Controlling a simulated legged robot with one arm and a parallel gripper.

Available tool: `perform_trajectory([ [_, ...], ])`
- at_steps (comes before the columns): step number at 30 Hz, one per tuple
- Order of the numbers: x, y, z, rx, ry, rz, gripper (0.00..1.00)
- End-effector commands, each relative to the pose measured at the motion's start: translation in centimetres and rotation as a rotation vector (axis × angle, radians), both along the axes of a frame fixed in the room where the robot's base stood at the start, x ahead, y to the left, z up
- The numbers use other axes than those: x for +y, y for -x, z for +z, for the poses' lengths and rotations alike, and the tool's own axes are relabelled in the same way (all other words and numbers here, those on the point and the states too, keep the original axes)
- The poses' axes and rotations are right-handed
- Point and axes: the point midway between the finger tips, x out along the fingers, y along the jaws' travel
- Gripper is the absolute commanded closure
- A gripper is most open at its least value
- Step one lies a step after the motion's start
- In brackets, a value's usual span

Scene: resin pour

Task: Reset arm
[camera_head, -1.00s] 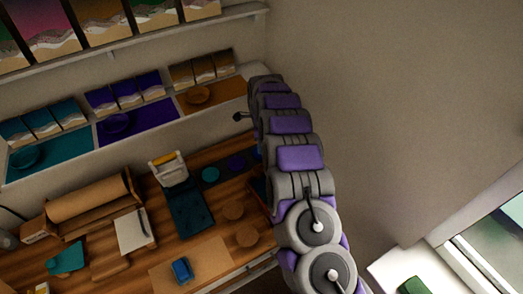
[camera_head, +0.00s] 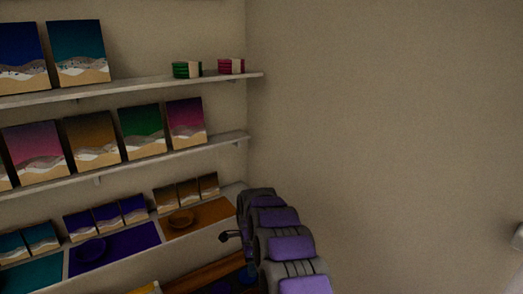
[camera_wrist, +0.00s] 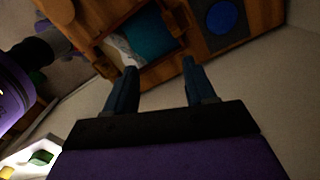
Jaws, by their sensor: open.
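My arm, grey with purple panels, rises from the bottom of the head view and bends toward the shelves and bench at left. My gripper (camera_wrist: 158,78) shows in the wrist view with its two dark blue fingers apart and nothing between them. Beyond the fingertips lies the wooden bench (camera_wrist: 193,48) with a teal item (camera_wrist: 148,38) and a round blue disc (camera_wrist: 222,17) on a dark square. In the head view the fingertips are hidden behind the arm.
Wall shelves (camera_head: 120,162) hold several painted panels. A lower ledge has a purple mat (camera_head: 120,250) and an orange mat (camera_head: 200,217), each with a dish. Small green (camera_head: 187,70) and pink (camera_head: 231,66) boxes sit on the top shelf. The wall at right is bare.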

Motion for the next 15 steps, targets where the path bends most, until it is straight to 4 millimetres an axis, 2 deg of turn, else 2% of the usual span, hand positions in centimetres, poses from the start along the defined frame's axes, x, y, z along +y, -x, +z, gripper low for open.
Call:
perform_trajectory([
  [1,-0.6,1.0,1.3,0.003,-0.011,0.043,0.45],
  [7,-2.5,5.0,5.3,0.015,-0.041,0.234,0.45],
  [15,-5.6,11.7,9.7,0.026,-0.063,0.485,0.45],
])
